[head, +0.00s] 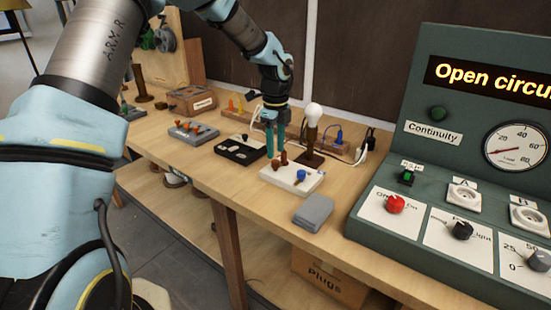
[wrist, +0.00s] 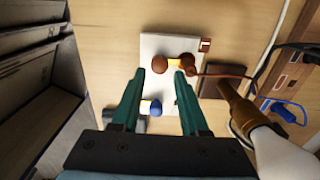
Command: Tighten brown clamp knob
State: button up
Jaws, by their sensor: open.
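The brown clamp knob (head: 283,158) sits at the far end of a white terminal block (head: 290,186) on the bench. In the wrist view the brown knob (wrist: 174,63) lies across the upper part of the white block (wrist: 152,46), just past my fingertips. A blue knob (head: 301,175) is on the same block; it also shows in the wrist view (wrist: 155,108), between my fingers. My gripper (head: 275,153) points down over the block. In the wrist view my gripper (wrist: 160,73) is open, its green fingers apart with nothing held. I cannot tell the exact height gap.
A lamp with a white bulb (head: 313,112) on a brown stem stands close behind the block. A brown wire (wrist: 225,76) runs from the knob's side. A grey box (head: 313,211) is in front, and a black tray (head: 240,149) is to the left. The green tester panel (head: 430,160) stands at right.

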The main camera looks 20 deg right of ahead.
aim_at(275, 161)
notch_tip(275, 161, up, 7)
jog(key=b, duration=0.1)
jog(key=shift+a, duration=0.1)
dwell(0.5)
jog(key=s+a+f+n, duration=0.1)
jog(key=a+n, duration=1.2)
jog(key=a, duration=0.6)
jog(key=s+a+f+n, duration=0.1)
jog(key=s+a+n, duration=0.4)
jog(key=a+n, duration=0.3)
jog(key=s+a+f+n+t, duration=0.1)
jog(key=s+a+n, duration=0.4)
jog(key=a+n, duration=0.3)
jog(key=shift+a+f+t, duration=0.15)
jog(key=shift+a+t, duration=0.15)
jog(key=shift+a, duration=0.6)
